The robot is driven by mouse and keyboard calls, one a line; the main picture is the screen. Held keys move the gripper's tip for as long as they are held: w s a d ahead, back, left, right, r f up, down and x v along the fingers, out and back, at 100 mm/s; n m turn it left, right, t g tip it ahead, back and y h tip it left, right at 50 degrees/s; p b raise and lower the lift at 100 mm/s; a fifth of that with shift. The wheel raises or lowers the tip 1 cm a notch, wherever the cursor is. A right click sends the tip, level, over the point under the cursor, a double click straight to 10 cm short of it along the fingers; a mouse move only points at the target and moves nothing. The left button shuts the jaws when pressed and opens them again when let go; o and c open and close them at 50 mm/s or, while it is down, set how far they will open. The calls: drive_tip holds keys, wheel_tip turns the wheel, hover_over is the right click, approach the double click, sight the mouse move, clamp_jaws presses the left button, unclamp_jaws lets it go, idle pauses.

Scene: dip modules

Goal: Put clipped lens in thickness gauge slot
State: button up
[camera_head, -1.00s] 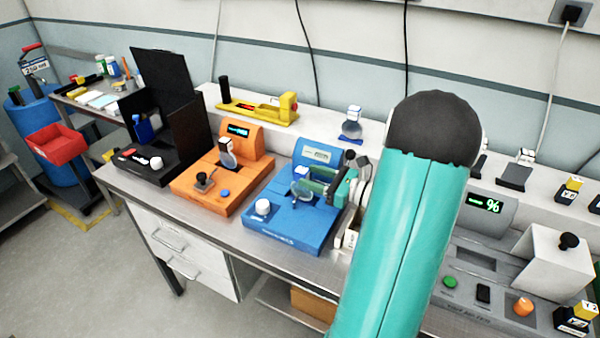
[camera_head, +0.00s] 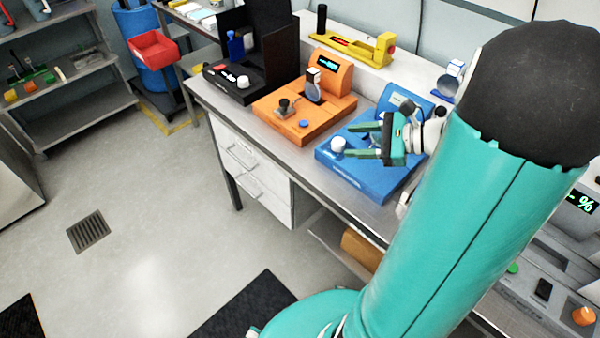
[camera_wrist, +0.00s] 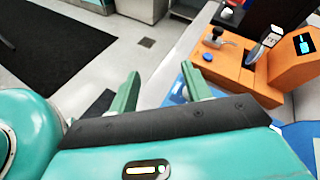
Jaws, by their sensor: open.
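A round lens (camera_head: 313,92) in a clip with a white and black top stands upright in the orange device (camera_head: 275,122), which has a lit display. It also shows in the wrist view (camera_wrist: 257,54). A second clipped lens (camera_head: 446,86) stands on the back ledge at the right. My gripper (camera_head: 348,141) is open above the blue device (camera_head: 372,182), its fingers spread and pointing left. The wrist view shows nothing between the fingers (camera_wrist: 161,70). The middle of the blue device is hidden behind my gripper. I cannot tell which device is the thickness gauge.
A black device (camera_head: 240,92) with upright panels stands left of the orange one. A yellow tool (camera_head: 350,45) lies on the back ledge. A grey device with a green display (camera_head: 583,203) is at the right, partly behind my arm.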

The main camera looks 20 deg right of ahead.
drive_tip(key=s+a+r+n+g+h, duration=0.1)
drive_tip(key=s+a+r+n+h, duration=0.1)
drive_tip(key=a+n, duration=0.4)
drive_tip(key=s+a+r+n+g+h, duration=0.1)
drive_tip(key=s+a+r+n+h, duration=0.2)
drive_tip(key=a+n, duration=0.4)
drive_tip(key=s+a+r+n+g+h, duration=0.2)
drive_tip(key=s+a+n+h, duration=0.2)
drive_tip(key=n, duration=0.6)
drive_tip(key=shift+a+r+h, duration=0.2)
drive_tip(key=shift+a+h, duration=0.3)
drive_tip(key=shift+a, duration=0.7)
drive_tip(key=shift+s, duration=0.15)
drive_tip(key=shift+c, duration=1.3)
drive_tip(key=shift+d, duration=0.25)
